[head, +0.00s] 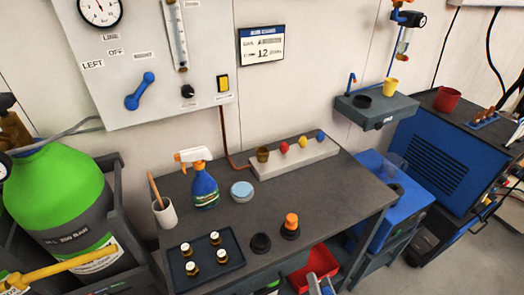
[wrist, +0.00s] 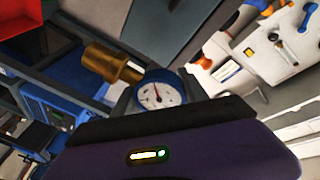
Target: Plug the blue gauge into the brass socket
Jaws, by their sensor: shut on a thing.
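The blue gauge (wrist: 158,96) is close in front of my gripper (wrist: 170,122) in the wrist view. It has a round white dial with a dark needle, and a thick brass stem (wrist: 108,63) points up and left from it. My gripper is shut on the gauge; its dark body hides the lower part of the gauge. The brass socket (head: 262,154) stands at the left end of a pale block on the workbench in the head view, apart from the gauge. The gauge is not clearly visible in the head view.
The pale block (head: 265,170) also carries red, yellow and blue pieces. The bench (head: 330,203) holds a spray bottle (head: 203,185), a tin (head: 242,191), a cup (head: 165,213), a bottle tray (head: 178,277) and an orange-topped item (head: 291,223). A red bin (head: 318,262) is below.

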